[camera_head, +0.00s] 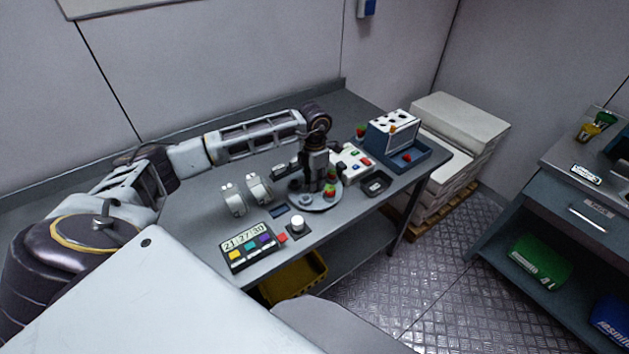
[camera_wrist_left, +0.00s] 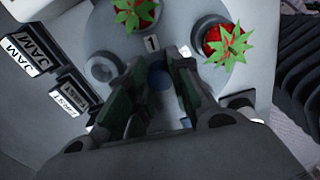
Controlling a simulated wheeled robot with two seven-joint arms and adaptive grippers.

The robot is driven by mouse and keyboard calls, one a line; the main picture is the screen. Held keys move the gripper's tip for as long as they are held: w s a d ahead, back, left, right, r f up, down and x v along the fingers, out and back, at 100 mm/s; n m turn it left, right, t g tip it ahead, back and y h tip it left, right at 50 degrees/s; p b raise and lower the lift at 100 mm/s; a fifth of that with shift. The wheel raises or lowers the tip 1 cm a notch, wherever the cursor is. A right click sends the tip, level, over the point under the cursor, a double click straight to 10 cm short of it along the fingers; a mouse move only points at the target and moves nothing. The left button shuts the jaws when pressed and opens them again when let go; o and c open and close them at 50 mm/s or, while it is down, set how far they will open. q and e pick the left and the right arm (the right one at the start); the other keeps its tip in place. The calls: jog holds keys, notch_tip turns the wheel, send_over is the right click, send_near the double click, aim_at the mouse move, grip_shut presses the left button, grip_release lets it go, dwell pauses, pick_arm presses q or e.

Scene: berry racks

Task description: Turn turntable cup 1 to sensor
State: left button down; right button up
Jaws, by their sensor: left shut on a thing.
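The turntable is a round grey disc (camera_head: 318,207) on the bench, also in the left wrist view (camera_wrist_left: 183,18). A label "1" (camera_wrist_left: 152,43) sits on it, by one strawberry with green leaves (camera_wrist_left: 135,12). A second red strawberry (camera_wrist_left: 222,42) sits in a cup at the right. An empty round cup (camera_wrist_left: 100,68) is at the left. My left gripper (camera_head: 320,181) points down over the disc's middle. In the wrist view its fingers (camera_wrist_left: 158,92) are either side of a dark blue round hub (camera_wrist_left: 160,77) and shut on it. I cannot tell which thing is the sensor.
A panel with coloured keys (camera_head: 250,250), a white knob (camera_head: 297,224) and white curved pieces (camera_head: 234,200) stand left of the disc. A blue-white box (camera_head: 391,136) and dark tray (camera_head: 376,184) stand right. Small JAM and FIRST signs (camera_wrist_left: 25,55) show in the wrist view.

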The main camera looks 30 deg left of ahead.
pick_arm(q)
jog(key=shift+n, duration=0.6)
jog(key=c, duration=1.2)
grip_release()
jog(key=shift+c, duration=0.2)
jog(key=shift+r, duration=0.1)
notch_tip(320, 180, up, 12)
notch_tip(320, 180, up, 11)
jog(key=p, duration=0.6)
dwell(1.3)
dwell(0.7)
